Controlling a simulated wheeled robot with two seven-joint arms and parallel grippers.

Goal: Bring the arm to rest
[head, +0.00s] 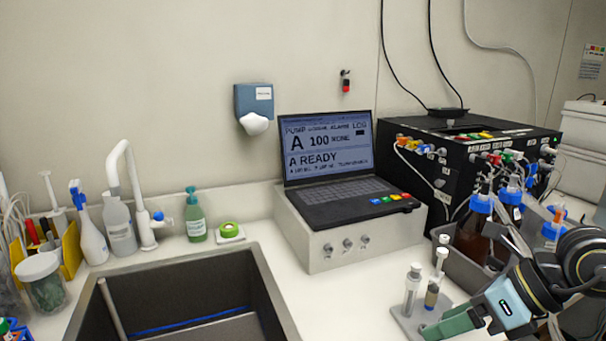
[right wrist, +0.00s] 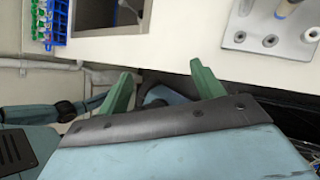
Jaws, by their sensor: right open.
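My right arm comes in from the right in the head view. Its gripper (head: 450,324) has green fingers and is in front of the small grey tube holder at the bench's front right. In the right wrist view the two green fingers of the right gripper (right wrist: 162,84) stand apart with nothing between them, so it is open and empty. They point towards the front edge of the white bench (right wrist: 150,48). My left gripper shows in neither view.
The grey holder (head: 402,318) with syringe-like tubes stands close to the right gripper. Behind it are a tray of bottles (head: 473,232) and a black pump box (head: 455,165). A laptop (head: 335,165) reads "A READY". The sink (head: 262,290) is at the left.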

